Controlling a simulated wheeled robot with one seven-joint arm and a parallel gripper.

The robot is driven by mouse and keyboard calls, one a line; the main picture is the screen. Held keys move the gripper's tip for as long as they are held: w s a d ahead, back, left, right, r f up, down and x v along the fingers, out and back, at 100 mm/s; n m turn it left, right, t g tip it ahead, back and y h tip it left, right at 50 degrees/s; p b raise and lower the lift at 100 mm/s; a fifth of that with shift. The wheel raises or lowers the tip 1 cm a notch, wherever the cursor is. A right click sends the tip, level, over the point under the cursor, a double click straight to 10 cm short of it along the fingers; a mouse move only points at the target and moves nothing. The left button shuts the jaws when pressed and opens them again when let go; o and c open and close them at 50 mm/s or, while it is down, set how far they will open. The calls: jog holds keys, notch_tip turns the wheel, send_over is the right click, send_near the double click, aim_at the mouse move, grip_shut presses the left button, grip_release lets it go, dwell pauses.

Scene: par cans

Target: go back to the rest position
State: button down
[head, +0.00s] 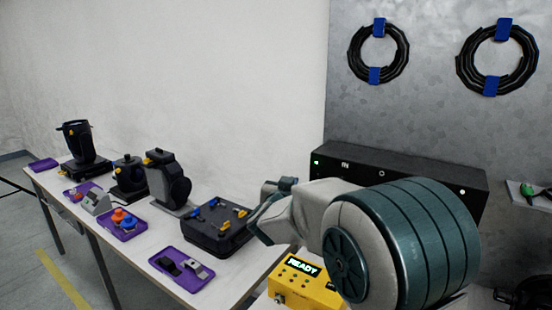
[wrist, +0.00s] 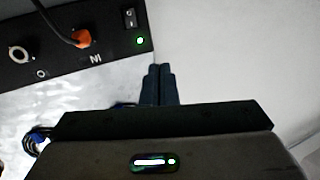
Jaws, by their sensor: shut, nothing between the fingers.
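My gripper (wrist: 158,72) shows in the wrist view with its two dark fingers together and nothing between them. In that view it points toward a pale wall, beside the corner of a black box (wrist: 60,45). In the head view my arm reaches in from the right, above the near end of the table. The fingertips are hard to make out there, and the arm hides part of the table and the box behind it.
The long table (head: 150,237) holds several par cans (head: 168,180), purple trays (head: 160,284) and a black case (head: 215,242). A yellow box (head: 300,293) reading READY sits below my arm. The black box (head: 400,170) stands behind. Cable coils (head: 403,50) hang on the grey wall.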

jog(key=s+d+f+n+g+y, duration=0.1)
jog(key=s+d+f+g, duration=0.2)
jog(key=s, duration=0.9)
jog(key=s+d+f+n+g+y, duration=0.1)
jog(key=s+f+g, duration=0.4)
jog(key=s, duration=0.8)
jog(key=s+d+f+n+g+y, duration=0.2)
jog(key=s+d+f+g+y, duration=0.1)
jog(key=s, duration=0.9)
jog(key=d+f+g, duration=0.1)
jog(key=d+g, duration=0.1)
jog(key=shift+s+d+g, duration=0.15)
jog(key=shift+d+g, duration=0.15)
